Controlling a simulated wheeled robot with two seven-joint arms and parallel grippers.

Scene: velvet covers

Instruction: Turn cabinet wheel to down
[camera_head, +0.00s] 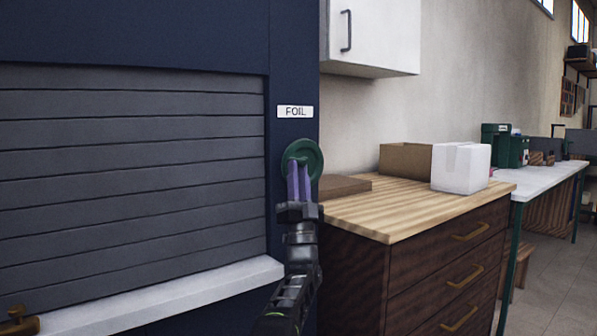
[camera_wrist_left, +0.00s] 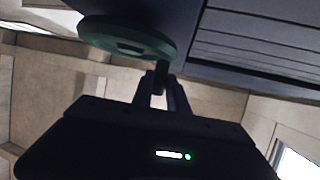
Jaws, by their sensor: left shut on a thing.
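The green cabinet wheel (camera_head: 313,158) is mounted on the narrow dark blue panel right of the shutter, below a white label reading FOIL. It also shows at the top of the left wrist view (camera_wrist_left: 140,38), with a green handle (camera_wrist_left: 159,80) sticking out from it. My left gripper (camera_head: 300,178) reaches up to the wheel from below. In the left wrist view its fingers (camera_wrist_left: 160,88) are shut on that handle. The fingers cover part of the wheel in the head view. My right gripper is not in view.
The grey slatted shutter (camera_head: 130,170) of the blue cabinet is down above a white ledge (camera_head: 170,300). To the right, a wooden-topped drawer unit (camera_head: 400,205) holds a white box (camera_head: 460,168) and a brown box (camera_head: 405,158). A white wall cupboard (camera_head: 375,35) hangs above.

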